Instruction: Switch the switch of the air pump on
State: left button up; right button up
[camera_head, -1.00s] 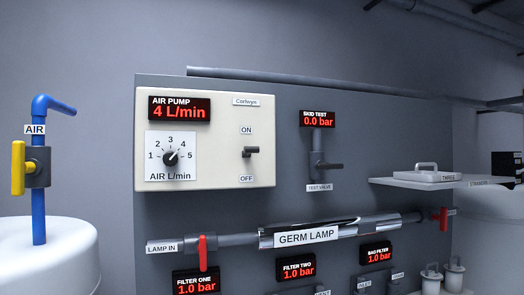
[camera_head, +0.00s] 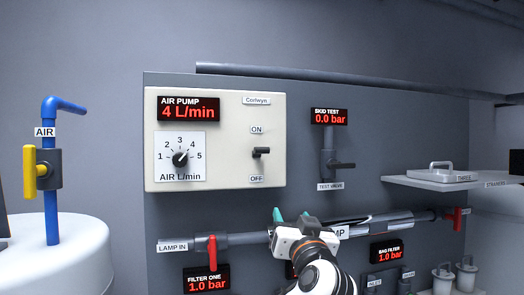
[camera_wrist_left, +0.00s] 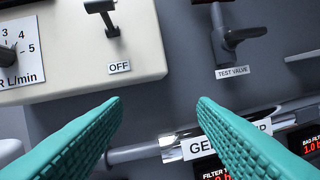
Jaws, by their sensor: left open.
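The air pump box (camera_head: 215,100) is a cream panel with a red display reading 4 L/min and a dial (camera_head: 180,158) pointing up and right. Its dark switch (camera_head: 261,152) sticks out between the ON label above and the OFF label below; I cannot tell surely which way it is set. My left gripper (camera_head: 291,214) is below the box, its teal fingers apart and empty, clear of the switch. In the left wrist view the switch (camera_wrist_left: 102,12) is at the top, above and left of the open fingers (camera_wrist_left: 160,100). My right gripper is not in view.
A test valve (camera_head: 330,160) is right of the box. The germ lamp pipe (camera_head: 385,220) runs below, partly hidden by my left gripper. A red lamp valve (camera_head: 212,250) is at lower left of it. A shelf (camera_head: 450,184) juts out at right.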

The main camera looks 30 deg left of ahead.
aim_at(262, 150)
pick_arm(q)
jog(key=s+r+n+y, duration=0.3)
jog(key=s+r+n, duration=0.15)
jog(key=r, duration=0.45)
jog(key=shift+m+g, duration=0.4)
jog(key=shift+m, duration=0.05)
jog(key=shift+s+a+p+x, duration=0.15)
jog(key=shift+p+x, duration=0.9)
jog(key=shift+x, duration=0.95)
jog(key=shift+s+a+p+x, duration=0.1)
jog(key=shift+p+x, duration=1)
jog(key=shift+x, duration=0.9)
jog(key=shift+s+a+p+x, duration=0.15)
jog(key=shift+p+x, duration=0.9)
jog(key=shift+x, duration=0.9)
jog(key=shift+d+r, duration=0.1)
jog(key=shift+c, duration=0.4)
